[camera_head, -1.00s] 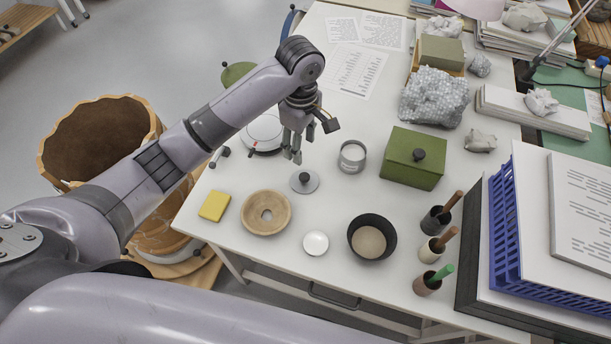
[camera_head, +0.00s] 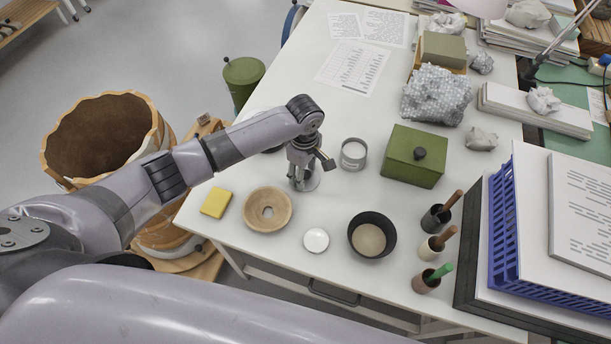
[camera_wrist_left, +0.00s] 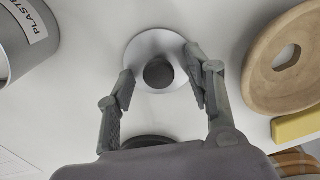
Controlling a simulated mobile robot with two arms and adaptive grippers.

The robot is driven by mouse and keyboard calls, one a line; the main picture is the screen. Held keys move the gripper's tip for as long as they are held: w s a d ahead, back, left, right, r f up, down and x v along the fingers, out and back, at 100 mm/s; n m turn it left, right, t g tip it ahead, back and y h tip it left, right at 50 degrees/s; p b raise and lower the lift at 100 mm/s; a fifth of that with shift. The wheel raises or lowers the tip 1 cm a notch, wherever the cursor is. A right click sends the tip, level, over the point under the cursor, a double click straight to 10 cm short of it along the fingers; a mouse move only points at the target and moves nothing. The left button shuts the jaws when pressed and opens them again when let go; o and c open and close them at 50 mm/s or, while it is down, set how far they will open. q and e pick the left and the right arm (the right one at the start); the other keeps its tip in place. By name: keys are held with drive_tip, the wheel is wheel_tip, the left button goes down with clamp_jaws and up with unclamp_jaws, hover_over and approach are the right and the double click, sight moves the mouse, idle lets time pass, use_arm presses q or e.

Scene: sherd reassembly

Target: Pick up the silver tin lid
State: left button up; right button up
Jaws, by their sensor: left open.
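The silver tin lid (camera_wrist_left: 146,46) is a round disc with a dark knob (camera_wrist_left: 158,73) in its middle. It lies flat on the white table, and in the head view its rim (camera_head: 313,183) shows only in part under my left gripper (camera_head: 300,184). In the left wrist view my left gripper (camera_wrist_left: 160,92) is open, its two fingers on either side of the knob and over the lid. I cannot tell whether the fingertips touch the lid. The open tin (camera_head: 353,155) stands just right of the gripper in the head view. My right gripper is not in view.
A wooden ring (camera_head: 267,210), a yellow block (camera_head: 216,203), a white dish (camera_head: 316,240) and a black bowl (camera_head: 372,236) lie in front. A green box (camera_head: 413,157) stands to the right. Bare table (camera_head: 300,212) shows between the gripper and the dish.

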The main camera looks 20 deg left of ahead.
use_arm(q)
drive_tip(key=shift+c, duration=0.5)
clamp_jaws()
